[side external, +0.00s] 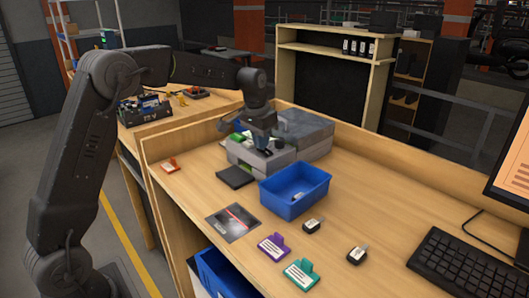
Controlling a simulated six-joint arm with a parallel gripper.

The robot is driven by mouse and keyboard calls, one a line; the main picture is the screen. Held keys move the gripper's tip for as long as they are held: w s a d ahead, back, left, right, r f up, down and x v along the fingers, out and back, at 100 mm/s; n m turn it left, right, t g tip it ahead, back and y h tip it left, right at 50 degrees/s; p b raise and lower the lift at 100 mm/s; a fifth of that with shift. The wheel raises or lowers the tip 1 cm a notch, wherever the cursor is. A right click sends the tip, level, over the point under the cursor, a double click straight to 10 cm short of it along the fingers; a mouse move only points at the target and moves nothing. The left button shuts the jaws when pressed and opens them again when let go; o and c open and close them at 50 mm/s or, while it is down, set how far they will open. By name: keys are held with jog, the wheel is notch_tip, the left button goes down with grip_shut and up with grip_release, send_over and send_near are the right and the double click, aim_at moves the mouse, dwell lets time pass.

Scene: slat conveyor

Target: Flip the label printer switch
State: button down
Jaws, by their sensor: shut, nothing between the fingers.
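The label printer (258,160) is a grey box on the wooden desk, in the middle of the side external view. A larger dark grey box part (305,130) stands directly behind it. My gripper (264,150) points down at the top of the printer. Its fingers are shut with nothing between them. The fingertips are at or just above the printer's top; I cannot tell whether they touch it. The switch is not discernible; it is too small or hidden by my gripper.
A blue bin (296,190) stands right in front of the printer. A dark flat pad (235,177), a red tag (171,165), purple (273,247) and teal (301,274) tags lie on the desk. A keyboard (470,265) is at right.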

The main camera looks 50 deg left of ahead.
jog(key=shift+f, duration=0.25)
jog(key=shift+r, duration=3.55)
